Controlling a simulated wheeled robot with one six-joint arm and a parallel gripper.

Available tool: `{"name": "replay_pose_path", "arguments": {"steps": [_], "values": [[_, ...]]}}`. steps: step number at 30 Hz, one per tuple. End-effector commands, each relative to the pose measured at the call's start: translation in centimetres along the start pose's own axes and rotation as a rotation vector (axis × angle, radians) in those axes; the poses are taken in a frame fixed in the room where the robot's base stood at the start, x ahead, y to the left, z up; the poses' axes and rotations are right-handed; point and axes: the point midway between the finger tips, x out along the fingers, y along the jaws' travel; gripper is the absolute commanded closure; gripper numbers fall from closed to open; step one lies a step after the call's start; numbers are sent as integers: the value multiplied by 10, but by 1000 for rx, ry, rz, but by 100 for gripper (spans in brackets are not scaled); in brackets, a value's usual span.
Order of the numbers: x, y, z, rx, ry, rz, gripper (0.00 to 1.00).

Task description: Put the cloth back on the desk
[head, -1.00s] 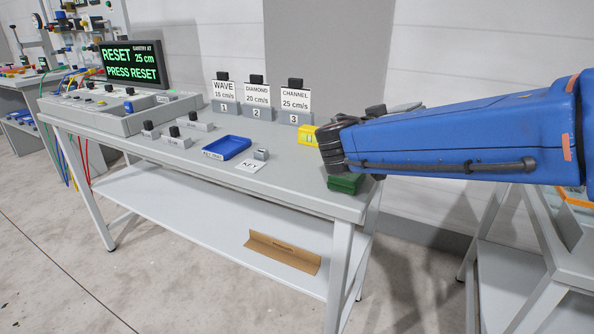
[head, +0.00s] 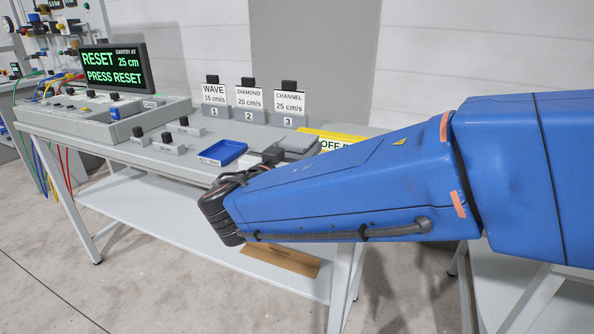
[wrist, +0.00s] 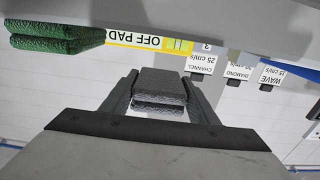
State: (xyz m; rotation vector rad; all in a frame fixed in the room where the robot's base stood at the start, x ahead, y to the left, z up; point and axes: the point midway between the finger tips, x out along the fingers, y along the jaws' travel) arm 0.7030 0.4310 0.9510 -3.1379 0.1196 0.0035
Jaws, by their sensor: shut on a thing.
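A dark grey, folded, cloth-like piece (wrist: 160,82) sits between the two fingers of my gripper (wrist: 160,92) in the wrist view. My gripper is shut on it and holds it above the grey desk (head: 105,147). In the head view my blue arm and black wrist cover most of the gripper, and the held piece cannot be made out clearly. A green folded piece (wrist: 55,38) lies at the upper left of the wrist view, apart from my gripper; in the head view my arm hides its place.
A yellow OFF PAD label (head: 335,141) lies on the desk. A blue key tray (head: 222,153), small dark-knobbed blocks and numbered cards (head: 247,98) stand on it. A lower shelf (head: 160,212) runs underneath.

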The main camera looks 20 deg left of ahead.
Motion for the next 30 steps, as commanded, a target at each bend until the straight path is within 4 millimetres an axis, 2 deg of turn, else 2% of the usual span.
{"name": "replay_pose_path", "arguments": {"steps": [1, 8, 16, 30], "values": [[0, 0, 8, -3, -1, 0, 64], [0, 0, 23, -1, 0, 1, 64], [0, 0, 54, -3, 0, 1, 64], [0, 0, 61, -2, 0, 1, 64]]}}
